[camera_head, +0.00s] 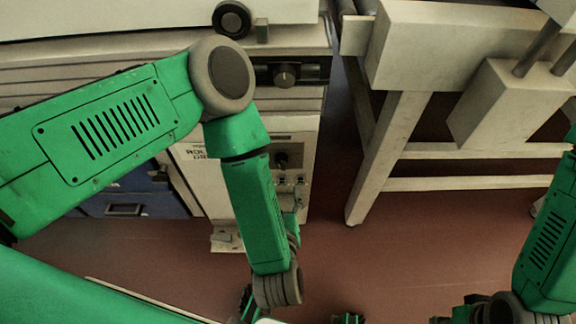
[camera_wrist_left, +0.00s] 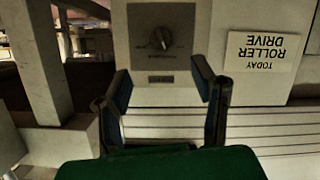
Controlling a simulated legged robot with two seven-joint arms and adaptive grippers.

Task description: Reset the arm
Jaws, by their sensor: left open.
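My left arm (camera_head: 255,210) comes in from the left, bends at a grey elbow joint and hangs down in front of the machine. Its wrist is at the bottom edge of the head view, where the gripper is mostly cut off. In the left wrist view my left gripper (camera_wrist_left: 162,78) is open, with two dark fingers apart and nothing between them. Beyond the fingers is a grey panel with a dark knob (camera_wrist_left: 160,38). My right arm (camera_head: 545,245) is at the lower right; its gripper end is partly cut off and its jaws cannot be made out.
A pale machine cabinet (camera_head: 306,150) with knobs stands behind my left arm. An upside-down sign reading "TODAY ROLLER DRIVE" (camera_wrist_left: 260,52) is in the wrist view. Blue drawers (camera_head: 150,205) are at the left. A pale frame (camera_head: 385,160) stands at the right. Reddish floor (camera_head: 400,250) is open between the arms.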

